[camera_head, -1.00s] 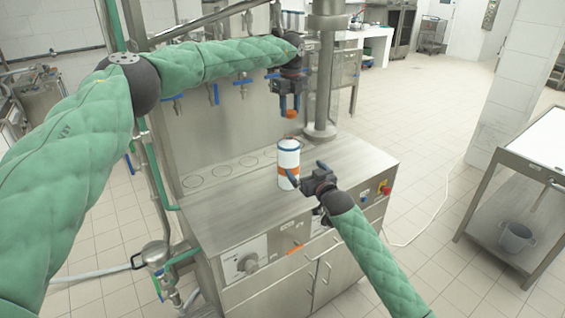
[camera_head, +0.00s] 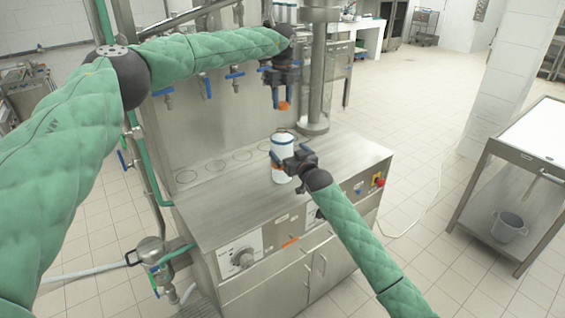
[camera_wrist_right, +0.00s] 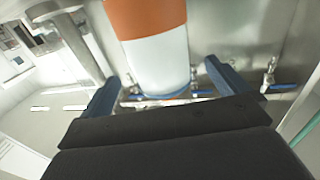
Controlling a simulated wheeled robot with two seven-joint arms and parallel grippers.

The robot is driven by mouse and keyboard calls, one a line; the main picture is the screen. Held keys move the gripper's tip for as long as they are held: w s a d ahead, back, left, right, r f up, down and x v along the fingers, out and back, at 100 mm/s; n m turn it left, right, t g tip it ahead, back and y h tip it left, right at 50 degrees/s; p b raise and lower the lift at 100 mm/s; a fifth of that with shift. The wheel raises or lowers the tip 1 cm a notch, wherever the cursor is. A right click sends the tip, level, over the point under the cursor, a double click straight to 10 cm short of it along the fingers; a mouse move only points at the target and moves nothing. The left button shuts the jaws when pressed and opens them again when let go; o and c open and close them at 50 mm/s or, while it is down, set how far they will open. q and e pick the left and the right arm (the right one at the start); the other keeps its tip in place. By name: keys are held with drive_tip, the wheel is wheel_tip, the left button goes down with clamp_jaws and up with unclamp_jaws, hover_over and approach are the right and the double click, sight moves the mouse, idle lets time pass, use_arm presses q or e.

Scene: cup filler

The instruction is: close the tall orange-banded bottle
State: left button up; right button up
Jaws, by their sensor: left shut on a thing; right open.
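The tall orange-banded bottle (camera_head: 283,146) stands upright on the steel counter. It is white with a blue band near its top and an orange band lower down. My left gripper (camera_head: 283,103) is shut on a small orange cap (camera_head: 284,107) and holds it above the bottle, apart from it. My right gripper (camera_head: 279,165) is open at the bottle's near side and hides part of its orange band. In the right wrist view the bottle (camera_wrist_right: 158,55) shows between the two spread blue fingers (camera_wrist_right: 162,88). Whether they touch it I cannot tell.
The steel counter (camera_head: 225,205) is clear left of the bottle, with round marks along its back. Taps with blue handles (camera_head: 235,73) hang behind. A steel post (camera_head: 315,80) rises close behind the bottle. A red button (camera_head: 379,182) sits at the counter's right end.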

drive_tip(key=shift+x, duration=2.65)
use_arm(q)
drive_tip(key=shift+w+a, duration=0.1)
use_arm(e)
drive_tip(key=c, duration=1.4)
use_arm(q)
hover_over(282, 125)
drive_tip(key=shift+s+f, duration=0.2)
drive_tip(key=shift+f, duration=2.25)
drive_tip(key=shift+f, duration=0.1)
drive_tip(key=shift+f, duration=0.8)
drive_tip(key=shift+f, duration=0.55)
